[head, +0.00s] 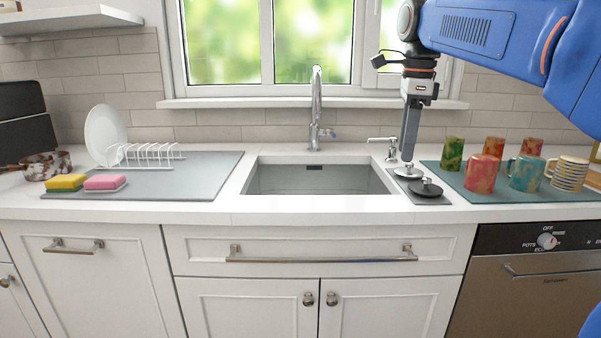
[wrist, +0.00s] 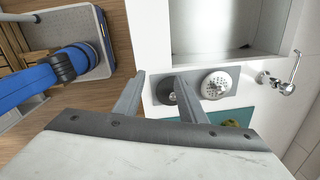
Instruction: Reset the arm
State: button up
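My gripper (head: 408,155) hangs pointing down at the right of the sink, seen side-on in the head view. In the wrist view my gripper (wrist: 160,77) has its two grey fingers apart with nothing held between them. Below it a silver round stopper (head: 408,171) and a black round stopper (head: 426,188) lie on a small grey mat (head: 441,200). The silver stopper (wrist: 216,84) and the black stopper (wrist: 166,91) also show beyond the fingers in the wrist view. I cannot tell the exact height of the fingertips above the silver stopper.
Several mugs stand on a teal mat (head: 460,183) at the right. A rack (head: 147,153), plate (head: 104,135) and two sponges are at the left. The window (head: 270,45) is behind.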

jog(key=s+d+f+n+t, duration=0.2)
jog(key=s+f+n, duration=0.8)
jog(key=s+f, duration=0.4)
jog(key=s+d+f+n+t, duration=0.2)
jog(key=s+d+f+n, duration=0.1)
jog(key=s+f+n, duration=0.7)
jog(key=s+f, duration=0.4)
jog(key=f, duration=0.2)
jog(key=shift+f+n, duration=0.35)
jog(key=shift+n, duration=0.05)
